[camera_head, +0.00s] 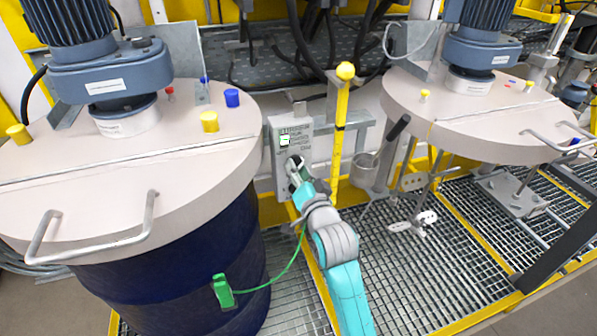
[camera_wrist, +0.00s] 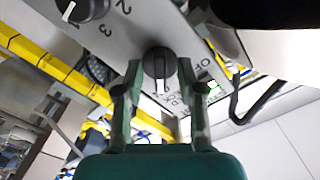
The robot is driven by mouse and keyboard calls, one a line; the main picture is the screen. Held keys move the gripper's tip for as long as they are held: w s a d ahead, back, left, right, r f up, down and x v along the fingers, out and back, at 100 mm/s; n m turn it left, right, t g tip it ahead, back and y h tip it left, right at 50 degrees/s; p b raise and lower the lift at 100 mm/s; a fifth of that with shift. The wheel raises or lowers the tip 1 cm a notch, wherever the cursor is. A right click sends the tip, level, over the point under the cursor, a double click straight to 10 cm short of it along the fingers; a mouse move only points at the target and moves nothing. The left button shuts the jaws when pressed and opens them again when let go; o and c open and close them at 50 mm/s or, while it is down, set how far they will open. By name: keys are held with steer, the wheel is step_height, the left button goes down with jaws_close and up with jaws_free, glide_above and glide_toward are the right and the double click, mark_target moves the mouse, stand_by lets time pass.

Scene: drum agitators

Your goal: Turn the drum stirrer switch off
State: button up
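The grey switch panel (camera_head: 279,158) stands between the two drums in the head view. My gripper (camera_head: 296,168) is at the lower part of the panel and hides what lies behind it. In the wrist view a black rotary switch (camera_wrist: 158,66) with a light pointer mark sits between the fingertips of my gripper (camera_wrist: 159,78). The fingers are apart, one on each side of the switch, with small gaps that look clear of it. Lettering reading OFF (camera_wrist: 198,66) is printed to the right of the switch. A small green spot (camera_wrist: 213,86) shows near it.
A second black knob (camera_wrist: 84,9) with numbers beside it is at the upper left of the wrist view. A large drum (camera_head: 170,255) stands left, a second drum lid (camera_head: 470,120) right. A yellow post (camera_head: 341,120) rises just right of the panel.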

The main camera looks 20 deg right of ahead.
jaws_close()
steer(key=shift+n, duration=0.4)
steer(key=shift+d+n, duration=0.2)
steer(key=shift+n, duration=7.3)
